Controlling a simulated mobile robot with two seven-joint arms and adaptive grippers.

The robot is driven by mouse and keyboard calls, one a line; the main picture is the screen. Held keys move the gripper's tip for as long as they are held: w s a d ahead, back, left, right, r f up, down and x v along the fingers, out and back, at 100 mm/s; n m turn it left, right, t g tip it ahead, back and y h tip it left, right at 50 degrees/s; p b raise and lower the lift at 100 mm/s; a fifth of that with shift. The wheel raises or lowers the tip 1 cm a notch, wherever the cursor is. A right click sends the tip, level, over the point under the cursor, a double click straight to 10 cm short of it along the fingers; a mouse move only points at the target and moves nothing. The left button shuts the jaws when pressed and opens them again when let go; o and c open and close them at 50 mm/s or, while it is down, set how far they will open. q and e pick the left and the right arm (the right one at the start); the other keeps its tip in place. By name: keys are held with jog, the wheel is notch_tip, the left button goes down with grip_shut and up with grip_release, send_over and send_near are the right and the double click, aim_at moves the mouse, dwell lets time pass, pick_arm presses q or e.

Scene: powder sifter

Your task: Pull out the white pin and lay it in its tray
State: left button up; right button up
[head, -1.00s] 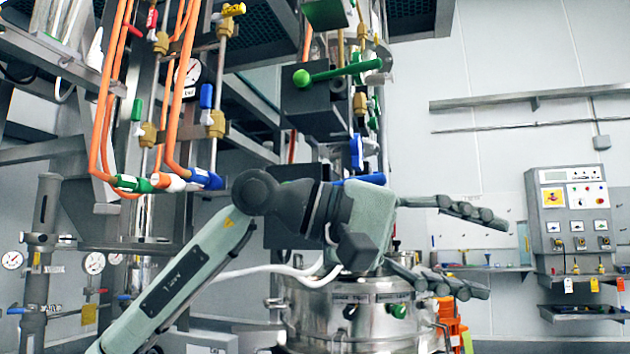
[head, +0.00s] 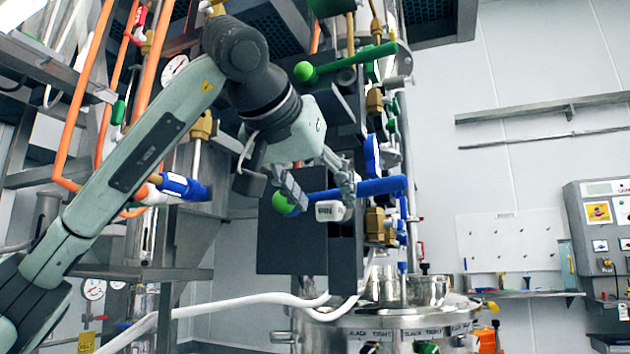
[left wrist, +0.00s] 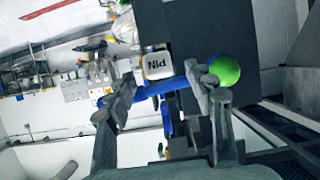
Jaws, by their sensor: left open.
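The white pin's block, marked PIN (left wrist: 157,65), sits at the dark box beside the blue lever. In the head view the white pin (head: 330,210) shows just under the blue lever (head: 375,188), at the fingers. My left gripper (head: 318,193) is open. In the left wrist view its two fingertips (left wrist: 160,88) stand apart, one to each side of the pin; the blue lever crosses between them. The right finger is close to the lever's green ball (left wrist: 224,70); I cannot tell whether they touch. I cannot tell which tray is the pin's. My right gripper is not in view.
A green lever (head: 350,62) juts out above my gripper. Orange pipes (head: 85,100) and valves stand behind my left arm. A steel vessel (head: 385,325) is below. A wall shelf (head: 525,294) and a control panel (head: 600,230) are at the right.

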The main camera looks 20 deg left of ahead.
aim_at(329, 207)
pick_arm(q)
jog(key=x, duration=0.3)
jog(key=shift+w+f, duration=0.1)
jog(key=shift+w, duration=0.1)
pick_arm(e)
jog(key=shift+w+a+r, duration=0.1)
jog(key=shift+w, duration=0.25)
pick_arm(q)
grip_shut()
pick_arm(e)
jog(key=shift+s, duration=0.1)
pick_arm(q)
jog(key=s, duration=0.9)
jog(key=shift+p, duration=0.3)
pick_arm(e)
jog(key=shift+r, duration=0.25)
dwell(2.4)
pick_arm(q)
jog(key=shift+a, duration=0.1)
pick_arm(e)
jog(key=shift+s, duration=0.1)
pick_arm(q)
jog(key=shift+s+a+p, duration=0.1)
jog(key=shift+s+p, duration=0.3)
jog(key=shift+s, duration=2.6)
pick_arm(e)
jog(key=shift+r, duration=0.4)
